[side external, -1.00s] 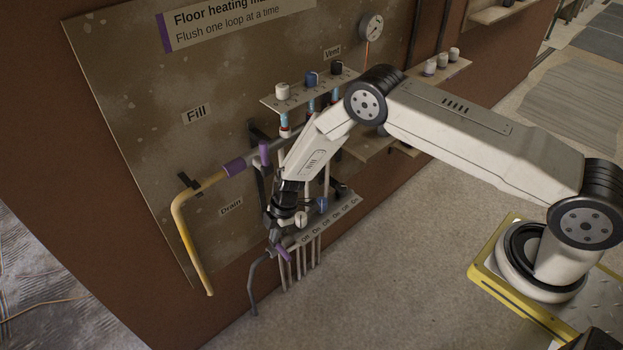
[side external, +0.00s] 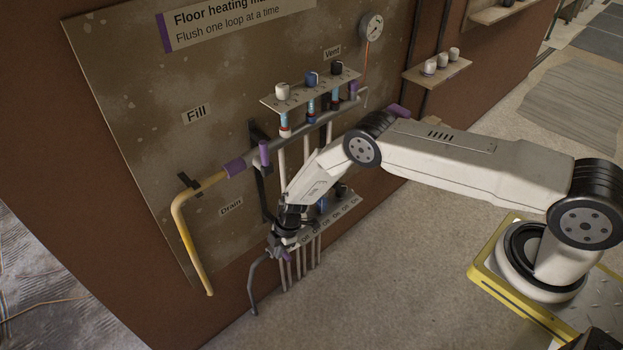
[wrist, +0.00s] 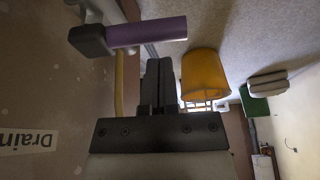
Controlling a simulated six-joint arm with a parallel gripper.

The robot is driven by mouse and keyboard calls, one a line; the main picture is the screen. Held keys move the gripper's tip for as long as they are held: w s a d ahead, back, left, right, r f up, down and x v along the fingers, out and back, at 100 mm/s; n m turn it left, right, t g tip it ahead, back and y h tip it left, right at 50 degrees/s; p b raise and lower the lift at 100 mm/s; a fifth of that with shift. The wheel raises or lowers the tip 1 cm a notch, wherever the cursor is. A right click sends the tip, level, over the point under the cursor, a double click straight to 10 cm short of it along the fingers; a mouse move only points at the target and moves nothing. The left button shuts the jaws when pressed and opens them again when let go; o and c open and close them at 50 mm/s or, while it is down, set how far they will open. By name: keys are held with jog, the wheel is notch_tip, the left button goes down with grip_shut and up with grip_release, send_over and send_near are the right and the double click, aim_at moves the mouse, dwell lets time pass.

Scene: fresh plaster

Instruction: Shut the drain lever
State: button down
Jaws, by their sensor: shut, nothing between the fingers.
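The drain lever is a purple handle (side external: 286,256) at the lower left end of the bottom manifold, partly hidden behind my gripper in the side view. In the wrist view the purple handle (wrist: 147,31) runs sideways from a black hub, beyond and a little left of my fingertips. My gripper (side external: 275,240) points down beside the lever, close to the board. In the wrist view my gripper's fingers (wrist: 158,68) are together with nothing between them. A small gap seems to show between fingers and handle; whether they touch I cannot tell. A "Drain" label (side external: 231,207) is on the board.
The fill valve has its own purple lever (side external: 264,153) above, with a yellow hose (side external: 182,235) hanging left. Flow meters with caps (side external: 311,80) stand on the upper manifold. Thin pipes (side external: 300,262) drop below the lower one. An orange bucket-like thing (wrist: 205,75) shows beyond my fingers.

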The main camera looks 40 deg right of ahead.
jog(key=shift+d+f, duration=0.2)
jog(key=shift+d, duration=0.05)
jog(key=shift+d, duration=0.1)
jog(key=shift+s+d+f, duration=0.15)
jog(key=shift+d+f, duration=0.1)
jog(key=shift+d, duration=0.45)
jog(key=shift+a, duration=0.15)
jog(key=shift+w+a, duration=0.25)
jog(key=shift+a, duration=0.35)
jog(key=shift+r, duration=0.1)
jog(key=shift+r, duration=0.1)
jog(key=v, duration=0.7)
jog(key=shift+r, duration=0.2)
